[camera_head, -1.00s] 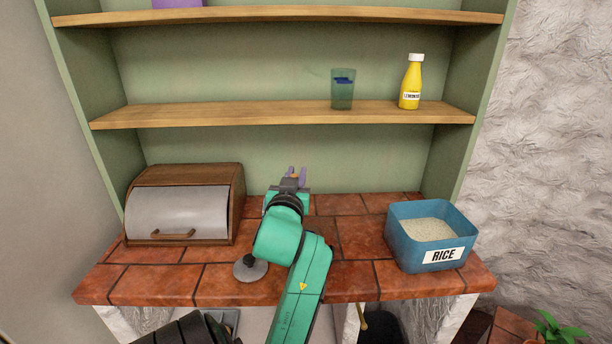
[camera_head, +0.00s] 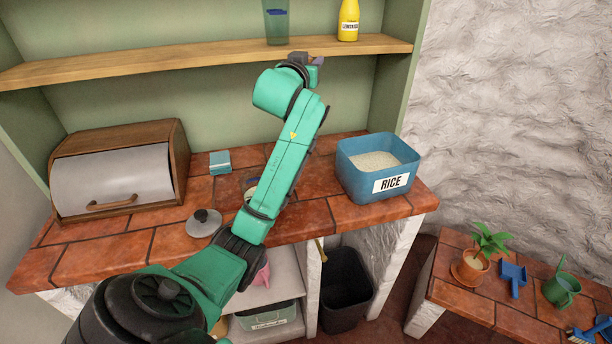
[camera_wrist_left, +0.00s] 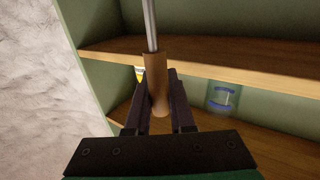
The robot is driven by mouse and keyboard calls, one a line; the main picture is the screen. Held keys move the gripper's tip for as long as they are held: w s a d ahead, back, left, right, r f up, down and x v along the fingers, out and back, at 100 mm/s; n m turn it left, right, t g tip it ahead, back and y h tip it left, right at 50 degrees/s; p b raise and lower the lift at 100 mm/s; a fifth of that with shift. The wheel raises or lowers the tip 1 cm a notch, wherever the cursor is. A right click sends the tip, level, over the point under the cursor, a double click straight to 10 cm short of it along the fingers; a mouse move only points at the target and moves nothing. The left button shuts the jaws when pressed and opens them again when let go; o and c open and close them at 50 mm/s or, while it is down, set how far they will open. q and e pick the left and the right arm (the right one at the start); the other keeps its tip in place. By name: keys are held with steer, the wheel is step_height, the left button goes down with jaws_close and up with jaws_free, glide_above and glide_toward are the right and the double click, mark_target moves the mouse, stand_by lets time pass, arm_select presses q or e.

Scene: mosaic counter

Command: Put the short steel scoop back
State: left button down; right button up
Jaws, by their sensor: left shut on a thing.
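My left gripper (camera_head: 307,59) is raised near the front edge of the middle shelf, above and to the left of the rice tub. In the left wrist view, its dark fingers (camera_wrist_left: 157,92) are shut on the brown wooden handle (camera_wrist_left: 157,80) of a tool with a thin steel shaft (camera_wrist_left: 150,25). This may be the short steel scoop; its far end is outside the wrist view, so I cannot see a bowl. The blue tub (camera_head: 350,178) marked RICE stands open on the right of the counter, with rice in it. My right gripper is not in view.
The middle shelf (camera_head: 190,62) holds a greenish glass (camera_head: 277,28) and a yellow bottle (camera_head: 348,20). A bread box (camera_head: 120,170), a small teal box (camera_head: 220,162) and a grey lid (camera_head: 204,222) are on the counter. A low tiled ledge with a plant (camera_head: 485,245) is at lower right.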

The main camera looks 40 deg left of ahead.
arm_select(q)
step_height(320, 180, down, 20)
steer(key=shift+r+p, duration=0.15)
steer(key=shift+p, duration=0.15)
steer(key=c, duration=0.8)
jaws_free()
steer(key=b+v, duration=0.2)
steer(key=v, duration=1)
